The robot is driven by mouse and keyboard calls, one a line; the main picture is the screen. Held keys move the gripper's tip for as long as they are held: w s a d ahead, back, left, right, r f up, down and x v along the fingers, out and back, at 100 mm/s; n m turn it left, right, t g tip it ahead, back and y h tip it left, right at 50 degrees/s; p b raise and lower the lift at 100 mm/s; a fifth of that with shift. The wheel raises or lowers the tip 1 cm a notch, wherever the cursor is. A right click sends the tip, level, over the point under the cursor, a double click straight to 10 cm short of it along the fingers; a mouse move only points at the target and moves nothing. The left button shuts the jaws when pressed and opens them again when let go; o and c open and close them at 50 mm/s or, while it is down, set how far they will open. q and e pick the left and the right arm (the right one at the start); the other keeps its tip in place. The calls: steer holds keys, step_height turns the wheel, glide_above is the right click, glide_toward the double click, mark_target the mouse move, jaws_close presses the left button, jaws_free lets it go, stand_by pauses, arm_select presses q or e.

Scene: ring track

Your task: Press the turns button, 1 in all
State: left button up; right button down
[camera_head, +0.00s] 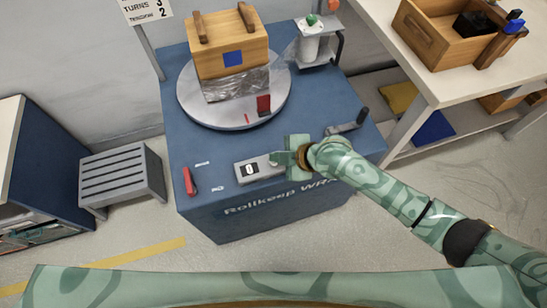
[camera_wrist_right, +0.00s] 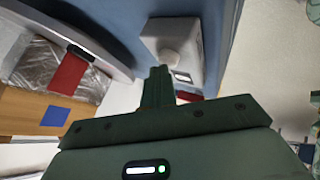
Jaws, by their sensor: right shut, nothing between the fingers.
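A small grey box (camera_head: 262,177) with a display (camera_head: 249,170) reading 0 sits on the blue machine top near its front edge. In the right wrist view the box (camera_wrist_right: 194,32) carries a pale round button (camera_wrist_right: 170,57). My right gripper (camera_head: 279,160) is shut and empty at the right end of the box. In the right wrist view its closed fingertips (camera_wrist_right: 159,72) are right beside the button; I cannot tell whether they touch it. In the head view the gripper largely hides the button. My left gripper is not in view.
A round turntable (camera_head: 200,108) holds a wooden crate (camera_head: 240,53) partly wrapped in film. A red lever (camera_head: 189,181) stands left of the box, a dark crank handle (camera_head: 349,124) to the right. A sign (camera_head: 146,9) reads TURNS 3. A grey step stool (camera_head: 122,174) stands left.

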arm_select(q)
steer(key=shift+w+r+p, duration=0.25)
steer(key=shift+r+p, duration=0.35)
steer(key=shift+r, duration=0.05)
arm_select(e)
steer(key=shift+r, duration=0.9)
